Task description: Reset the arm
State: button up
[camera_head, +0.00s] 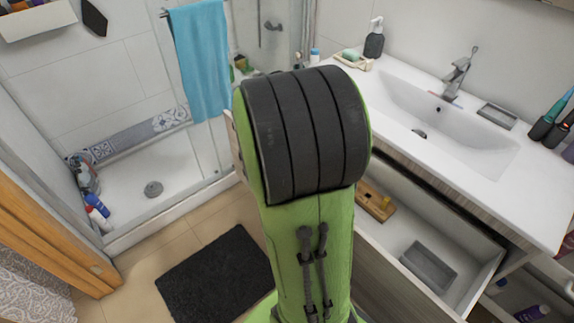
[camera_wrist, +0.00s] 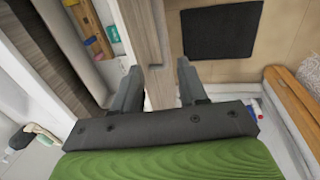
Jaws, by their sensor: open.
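My green arm with a black ribbed joint fills the middle of the head view and hides part of the vanity and floor. My gripper (camera_wrist: 158,82) shows in the wrist view, its two dark fingers apart with nothing between them. The gripper itself is hidden in the head view.
An open drawer (camera_head: 395,248) under the sink (camera_head: 455,130) holds a wooden item (camera_head: 375,201) and a grey tray (camera_head: 428,268). A dark mat (camera_head: 217,277) lies on the tiled floor. A blue towel (camera_head: 202,60) hangs by the shower tray (camera_head: 150,170). A wooden door frame (camera_head: 50,235) stands at left.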

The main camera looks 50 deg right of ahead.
jog(key=shift+a+r, duration=0.1)
jog(key=shift+r, duration=0.45)
jog(key=s+a+r+t+y+p, duration=0.1)
jog(key=s+a+r+t+p, duration=0.1)
jog(key=a+r, duration=0.4)
jog(key=s+a+r+n+t+y+p, duration=0.1)
jog(key=s+a+r+t, duration=0.3)
jog(key=a, duration=1)
notch_tip(320, 180, up, 2)
jog(key=shift+s+r+n+p, duration=0.1)
jog(key=shift+s+n+p, duration=0.2)
jog(key=shift+p, duration=0.1)
